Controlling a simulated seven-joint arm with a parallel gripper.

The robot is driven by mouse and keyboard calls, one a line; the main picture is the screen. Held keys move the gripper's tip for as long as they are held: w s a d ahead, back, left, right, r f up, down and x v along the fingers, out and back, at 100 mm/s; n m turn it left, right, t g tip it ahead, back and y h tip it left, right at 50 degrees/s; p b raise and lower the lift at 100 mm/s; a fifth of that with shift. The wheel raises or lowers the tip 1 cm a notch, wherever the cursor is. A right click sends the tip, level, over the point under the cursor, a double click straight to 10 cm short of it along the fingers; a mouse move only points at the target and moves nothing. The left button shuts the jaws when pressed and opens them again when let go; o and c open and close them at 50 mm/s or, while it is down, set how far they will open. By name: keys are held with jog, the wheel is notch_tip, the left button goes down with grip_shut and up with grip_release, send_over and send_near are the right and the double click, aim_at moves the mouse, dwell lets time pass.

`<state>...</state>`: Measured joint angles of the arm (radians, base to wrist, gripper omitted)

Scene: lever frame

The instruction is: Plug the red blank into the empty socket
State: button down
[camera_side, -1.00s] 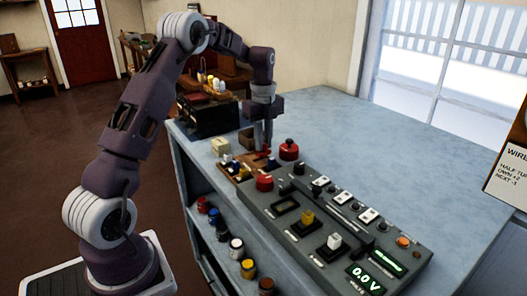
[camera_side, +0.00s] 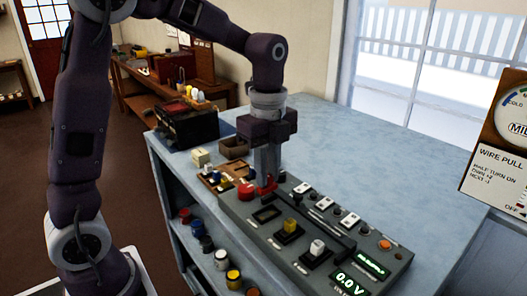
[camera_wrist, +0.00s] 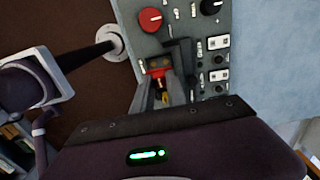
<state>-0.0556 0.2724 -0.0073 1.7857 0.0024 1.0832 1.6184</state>
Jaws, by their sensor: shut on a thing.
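My gripper (camera_side: 268,183) points down over the far end of the grey console (camera_side: 345,235), shut on the red blank (camera_side: 268,190). In the wrist view the red blank (camera_wrist: 158,66) sits between the tips of my gripper (camera_wrist: 162,84). The empty socket (camera_side: 266,214) is a dark frame on the console's near side, in front of and below the blank in the side view. The blank appears apart from it; the exact height is hard to judge.
A red knob (camera_side: 246,193) stands close beside the gripper. A yellow plug (camera_side: 290,227) and a white plug (camera_side: 317,247) fill neighbouring sockets. A long dark lever bar and white switches (camera_side: 324,203) lie to the right. A wooden tray (camera_side: 214,180) sits behind. The bench's right side is clear.

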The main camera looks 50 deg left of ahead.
aim_at(267, 193)
jog(key=shift+f, duration=2.65)
jog(key=shift+f, duration=0.15)
jog(key=shift+f, duration=0.35)
jog(key=shift+f, duration=0.25)
jog(key=c, duration=0.8)
grip_release()
jog(key=shift+r, duration=3.05)
